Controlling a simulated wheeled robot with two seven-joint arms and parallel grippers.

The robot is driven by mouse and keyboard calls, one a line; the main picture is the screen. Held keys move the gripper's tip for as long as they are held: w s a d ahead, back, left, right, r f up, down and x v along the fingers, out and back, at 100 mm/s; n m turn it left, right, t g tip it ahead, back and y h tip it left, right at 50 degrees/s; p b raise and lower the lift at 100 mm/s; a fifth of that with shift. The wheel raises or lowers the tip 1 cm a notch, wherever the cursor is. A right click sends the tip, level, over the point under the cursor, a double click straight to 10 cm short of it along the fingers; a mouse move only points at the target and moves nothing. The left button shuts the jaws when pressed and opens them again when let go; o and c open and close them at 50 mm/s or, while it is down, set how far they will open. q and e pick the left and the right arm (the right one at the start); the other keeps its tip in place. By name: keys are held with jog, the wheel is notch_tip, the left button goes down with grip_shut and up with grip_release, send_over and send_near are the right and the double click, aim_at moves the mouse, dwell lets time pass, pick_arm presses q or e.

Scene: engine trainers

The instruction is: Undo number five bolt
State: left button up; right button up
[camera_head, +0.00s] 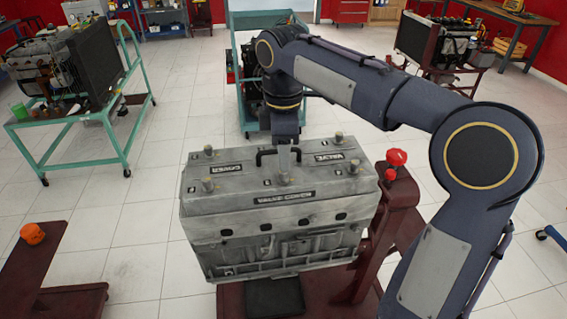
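The grey engine block (275,245) carries a grey valve cover (240,170) marked "VALVE", "COVER" and other words. Bolts stand on the cover: back right (339,138), back left (208,150), front right (354,167), front left (208,184) and front middle (284,179). Their number labels are too small to read. A black handle-like bar (266,155) shows at the cover's middle. My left gripper is not in view.
A dark red stand (395,225) with a red knob (396,157) rises right of the engine. Another dark red stand with an orange part (32,233) is at left. Green carts (120,100) with equipment stand behind. White tiled floor (135,250) is clear left of the engine.

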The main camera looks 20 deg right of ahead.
jog(key=shift+r, duration=1.9)
jog(key=shift+s+f, duration=0.1)
jog(key=s+a+f+m+t+y+b, duration=0.1)
jog(key=s+f+m+t+y+b, duration=0.2)
jog(key=s+f+m, duration=1.2)
jog(key=s+f+t+b, duration=0.1)
jog(key=s+f+t, duration=0.1)
jog(key=s, duration=0.4)
jog(key=shift+s+f+m+t+y, duration=0.2)
jog(key=shift+f+m+t+y, duration=0.15)
jog(key=shift+f, duration=0.45)
